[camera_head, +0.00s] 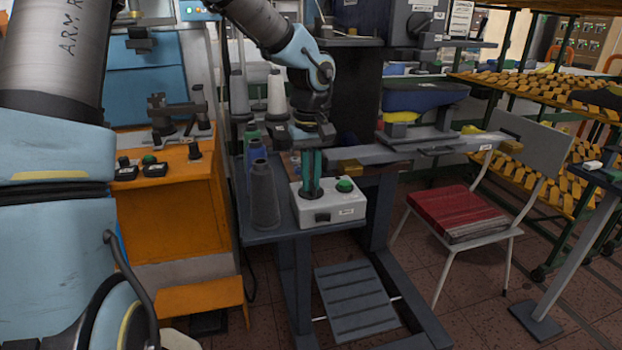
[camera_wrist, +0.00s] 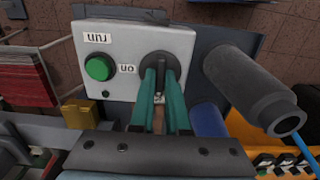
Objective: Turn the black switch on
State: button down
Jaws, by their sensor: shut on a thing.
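The black switch (camera_wrist: 158,58) is a round dark knob on top of a light grey control box (camera_head: 328,206). My gripper (camera_head: 312,194) points down at the box from above, with long green fingers. In the wrist view its fingertips (camera_wrist: 159,72) are closed on the switch's raised middle, one on each side. The fingers hide most of the knob in the head view. An upside-down "on" label is beside the switch in the wrist view. A green button (camera_wrist: 99,68) sits next to it, also seen in the head view (camera_head: 345,184).
The box stands on a small dark table (camera_head: 288,232). A dark thread cone (camera_head: 264,195) stands close to its left, with blue and green ones behind. A grey horizontal machine arm (camera_head: 415,151) is behind at right. A chair with a red seat (camera_head: 455,212) stands farther right.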

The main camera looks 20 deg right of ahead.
dwell(0.7)
jog(key=m+p, duration=0.2)
jog(key=m, duration=0.2)
jog(key=shift+r, duration=0.15)
jog(key=m+p, duration=0.2)
jog(key=m, duration=0.3)
jog(key=shift+p, duration=0.35)
jog(key=m+p, duration=0.2)
jog(key=m, duration=0.3)
jog(key=shift+m+p, duration=1.2)
jog(key=shift+m, duration=0.8)
jog(key=c, duration=0.9)
grip_release()
